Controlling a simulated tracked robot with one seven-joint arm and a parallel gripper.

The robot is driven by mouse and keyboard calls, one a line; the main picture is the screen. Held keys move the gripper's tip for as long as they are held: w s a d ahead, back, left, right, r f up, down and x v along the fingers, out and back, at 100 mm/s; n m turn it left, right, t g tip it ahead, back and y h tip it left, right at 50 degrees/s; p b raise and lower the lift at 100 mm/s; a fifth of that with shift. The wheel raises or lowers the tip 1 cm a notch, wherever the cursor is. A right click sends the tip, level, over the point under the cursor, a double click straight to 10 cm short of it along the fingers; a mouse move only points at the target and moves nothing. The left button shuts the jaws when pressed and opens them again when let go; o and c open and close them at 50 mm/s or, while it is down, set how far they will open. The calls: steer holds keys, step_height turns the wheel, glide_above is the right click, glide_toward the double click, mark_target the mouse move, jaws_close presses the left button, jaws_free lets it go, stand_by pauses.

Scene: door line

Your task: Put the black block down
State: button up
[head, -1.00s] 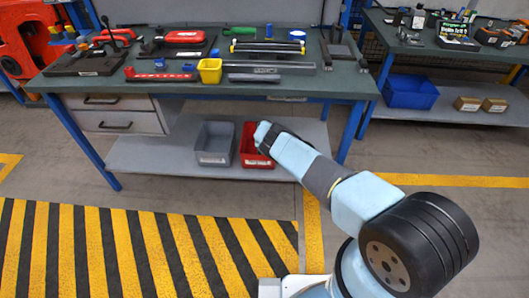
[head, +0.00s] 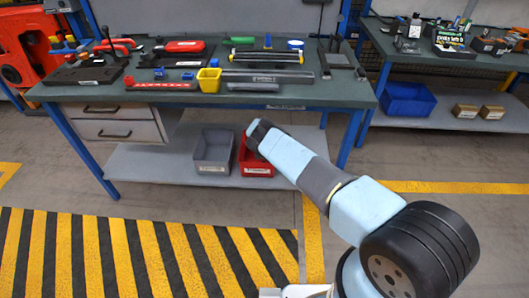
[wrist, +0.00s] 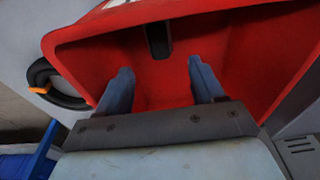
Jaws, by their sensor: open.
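A black block (wrist: 158,38) lies in the red bin (wrist: 240,50), beyond my fingertips and in line with the gap between them. My gripper (wrist: 160,66) is open, with its two blue-grey fingers apart and nothing between them. Its fingers are over or inside the bin; how deep I cannot tell. In the head view the red bin (head: 257,170) stands on the workbench's lower shelf, and the end of my arm is in front of it. The block and fingertips do not show there.
A grey bin (head: 213,152) stands just left of the red one. A second bench (head: 425,65) stands at the right. Striped floor marking (head: 140,255) lies in front.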

steer(key=shift+s+r, duration=0.2)
steer(key=shift+r, duration=0.95)
steer(key=shift+s+r, duration=0.15)
steer(key=shift+r, duration=0.95)
